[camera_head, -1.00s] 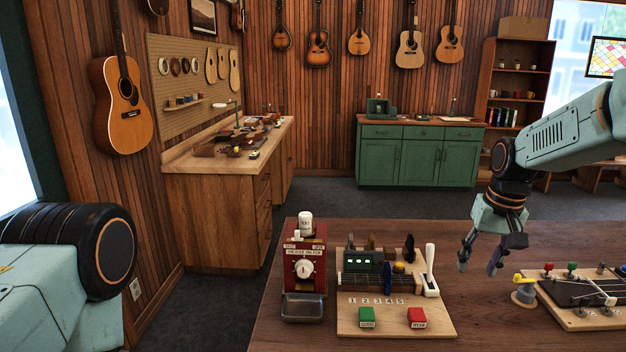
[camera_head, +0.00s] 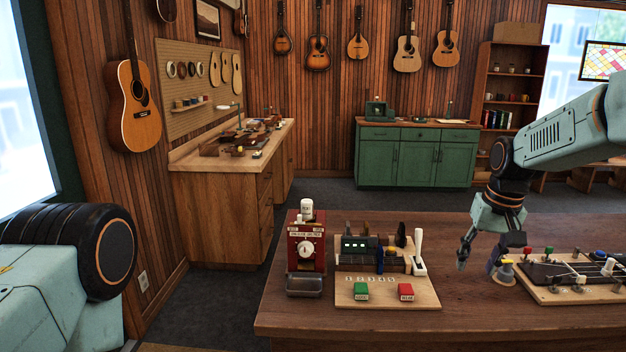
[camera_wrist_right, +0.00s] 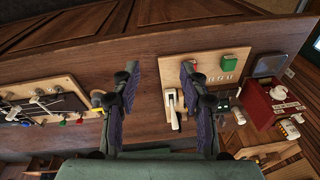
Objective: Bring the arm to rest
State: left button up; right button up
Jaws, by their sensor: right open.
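My right gripper (camera_head: 480,250) hangs over the right part of the wooden table (camera_head: 440,275) in the head view, fingers pointing down.
A board (camera_head: 388,298) with green and red buttons stands beside a red dial machine (camera_head: 307,245). A second board (camera_head: 570,294) with knobs and a yellow-topped post (camera_head: 505,272) lies at the right. Bare table shows in front. A workbench (camera_head: 220,215) and green cabinet (camera_head: 415,160) stand behind.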

notch_tip(320, 180, down, 8)
jog(key=w+a+t+b, duration=0.1)
jog(key=w+a+t, duration=0.1)
jog(key=w+t, duration=0.15)
jog(key=s+a+f+b, duration=0.25)
jog(key=s+f, duration=0.35)
jog(key=f, duration=0.3)
jog(key=s+a+f+b, duration=0.2)
jog(key=s+f+b, duration=0.3)
jog(key=f, duration=0.5)
jog(key=s+a+f+g+b, duration=0.1)
jog(key=s+f+b, duration=0.3)
jog(key=s+f, duration=0.3)
jog(key=s+a+f+n+g+b, duration=0.1)
jog(key=s+f+b, duration=0.3)
jog(key=s, duration=1.2)
jog(key=s+a+f+n+g+b, duration=0.1)
jog(key=s+f+g+b, duration=0.2)
jog(key=s+f, duration=0.9)
jog(key=shift+h+b, duration=0.3)
jog(key=shift+b, duration=0.2)
jog(key=shift+a, duration=0.15)
